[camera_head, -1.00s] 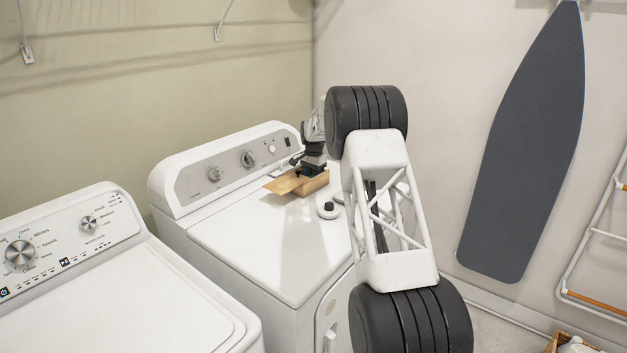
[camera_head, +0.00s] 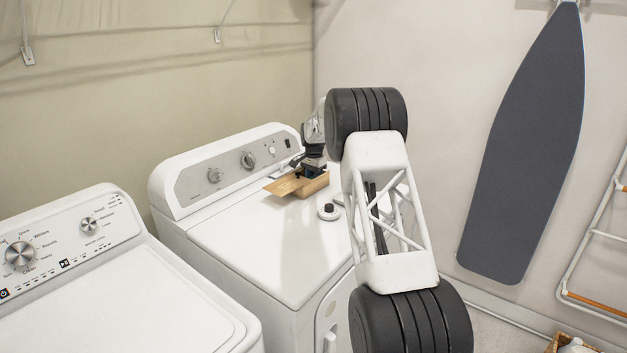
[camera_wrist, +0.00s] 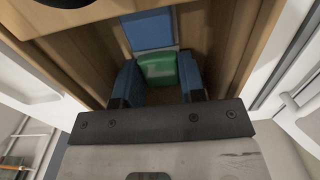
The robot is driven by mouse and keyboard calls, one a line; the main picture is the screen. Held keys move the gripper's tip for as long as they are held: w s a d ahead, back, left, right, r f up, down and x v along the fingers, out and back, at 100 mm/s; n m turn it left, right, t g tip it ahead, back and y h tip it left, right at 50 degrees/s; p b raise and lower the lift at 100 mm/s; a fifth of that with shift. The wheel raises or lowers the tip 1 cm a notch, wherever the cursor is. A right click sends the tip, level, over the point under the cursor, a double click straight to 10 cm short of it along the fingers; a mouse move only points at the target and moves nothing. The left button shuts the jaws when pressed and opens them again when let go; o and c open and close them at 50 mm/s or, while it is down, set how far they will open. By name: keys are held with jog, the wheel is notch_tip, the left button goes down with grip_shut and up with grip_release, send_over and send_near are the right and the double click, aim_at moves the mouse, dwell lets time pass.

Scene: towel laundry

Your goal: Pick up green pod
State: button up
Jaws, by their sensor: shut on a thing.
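The green pod (camera_wrist: 158,68) shows in the wrist view inside a wooden box (camera_wrist: 228,40), between the two blue fingers of my gripper (camera_wrist: 158,88). The gripper is shut on the pod, with a finger at its left and right sides. A blue pod-like block (camera_wrist: 148,30) lies just beyond the green one. In the head view, my gripper (camera_head: 311,172) reaches down into the wooden box (camera_head: 312,186), and the green pod is hidden there.
The box stands on the white machine (camera_head: 270,238), near its control panel (camera_head: 232,168). A small white round item with a dark top (camera_head: 328,211) sits in front of the box. A second white machine (camera_head: 120,290) is at the left. An ironing board (camera_head: 525,150) hangs on the right wall.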

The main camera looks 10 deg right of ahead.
notch_tip(320, 180, up, 10)
dwell(0.7)
dwell(0.6)
